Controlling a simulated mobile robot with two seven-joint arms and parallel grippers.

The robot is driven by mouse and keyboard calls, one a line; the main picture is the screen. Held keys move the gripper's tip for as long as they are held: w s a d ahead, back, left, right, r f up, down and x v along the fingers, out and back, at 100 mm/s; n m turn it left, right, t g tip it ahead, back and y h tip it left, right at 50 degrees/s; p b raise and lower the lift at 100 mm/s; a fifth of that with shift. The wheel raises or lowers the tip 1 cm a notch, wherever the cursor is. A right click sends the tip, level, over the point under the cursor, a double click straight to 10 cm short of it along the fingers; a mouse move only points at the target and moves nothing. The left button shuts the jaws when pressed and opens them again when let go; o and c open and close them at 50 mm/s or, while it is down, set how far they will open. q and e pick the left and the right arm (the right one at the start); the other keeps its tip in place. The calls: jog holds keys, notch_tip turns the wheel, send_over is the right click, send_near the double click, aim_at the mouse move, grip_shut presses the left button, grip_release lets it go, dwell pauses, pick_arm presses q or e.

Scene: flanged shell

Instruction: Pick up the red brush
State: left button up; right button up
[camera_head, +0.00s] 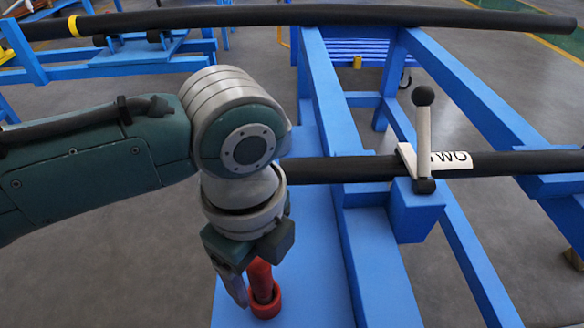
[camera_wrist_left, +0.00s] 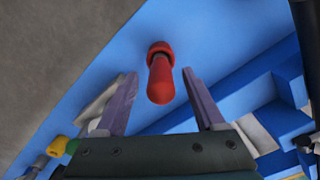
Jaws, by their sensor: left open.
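The red brush (camera_head: 262,284) stands on a blue surface in the head view, its handle up and a wider red ring at its base. My left gripper (camera_head: 249,280) is directly above it, pointing down, and hides part of the handle. In the left wrist view the red brush (camera_wrist_left: 160,82) shows between the two open fingers of my left gripper (camera_wrist_left: 160,76), with visible gaps on both sides. The brush is not clamped. My right gripper is not in view.
A blue platform (camera_head: 315,285) lies under the brush. To its right, a black pipe (camera_head: 340,170) crosses a blue frame (camera_head: 375,255), with a grey lever clamp (camera_head: 423,135) on it. Another long black pipe (camera_head: 260,16) lies farther back. Grey floor shows around the frames.

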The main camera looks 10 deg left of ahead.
pick_arm(q)
jog(key=shift+f, duration=0.65)
jog(key=shift+r, duration=0.1)
jog(key=shift+c, duration=0.4)
grip_shut()
